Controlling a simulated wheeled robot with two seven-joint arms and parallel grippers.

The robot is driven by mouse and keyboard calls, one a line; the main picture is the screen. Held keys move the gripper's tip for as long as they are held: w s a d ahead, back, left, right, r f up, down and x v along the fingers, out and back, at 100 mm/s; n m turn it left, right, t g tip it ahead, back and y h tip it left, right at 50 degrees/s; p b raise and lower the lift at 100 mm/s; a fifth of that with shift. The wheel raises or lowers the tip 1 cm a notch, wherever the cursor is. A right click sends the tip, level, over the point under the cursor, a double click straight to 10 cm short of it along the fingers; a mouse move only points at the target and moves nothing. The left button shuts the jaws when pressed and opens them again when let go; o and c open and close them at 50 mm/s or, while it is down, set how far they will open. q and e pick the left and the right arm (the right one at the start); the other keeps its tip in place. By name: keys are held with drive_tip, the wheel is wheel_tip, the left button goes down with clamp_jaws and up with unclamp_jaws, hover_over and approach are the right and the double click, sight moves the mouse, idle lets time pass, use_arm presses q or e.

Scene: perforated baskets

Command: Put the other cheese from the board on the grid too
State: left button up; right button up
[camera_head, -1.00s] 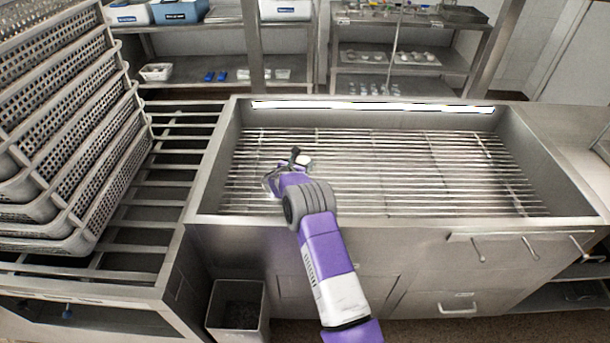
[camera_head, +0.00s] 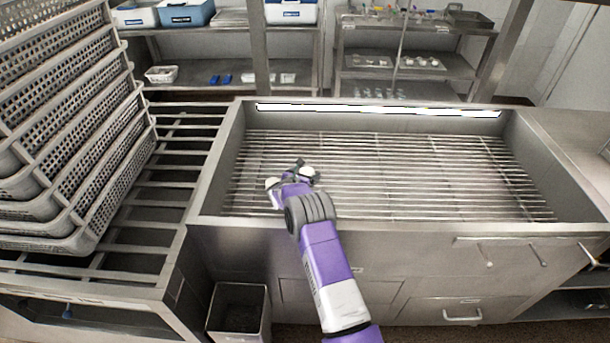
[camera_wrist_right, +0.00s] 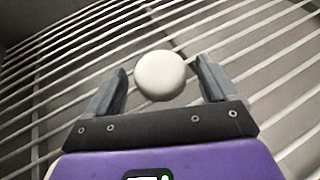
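A round white cheese (camera_wrist_right: 161,75) is in the right wrist view, between the two fingers of my right gripper and above or on the bars, I cannot tell which. A narrow gap shows between it and each finger. My right gripper (camera_head: 291,177) is open over the left front part of the metal grid (camera_head: 400,170). The grid's bars also fill the wrist view (camera_wrist_right: 250,50). No board is visible. My left gripper is out of view.
The grid lies sunk inside a steel basin with a raised rim (camera_head: 400,229). Stacked perforated baskets (camera_head: 75,150) stand on a slatted rack (camera_head: 185,145) at the left. Shelves (camera_head: 400,70) stand behind. An open bin (camera_head: 238,312) is below. Most of the grid is clear.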

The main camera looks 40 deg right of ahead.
drive_tip(key=shift+r+p, duration=0.2)
drive_tip(key=shift+p, duration=0.15)
drive_tip(key=shift+p+v, duration=0.6)
drive_tip(key=shift+v, duration=3.15)
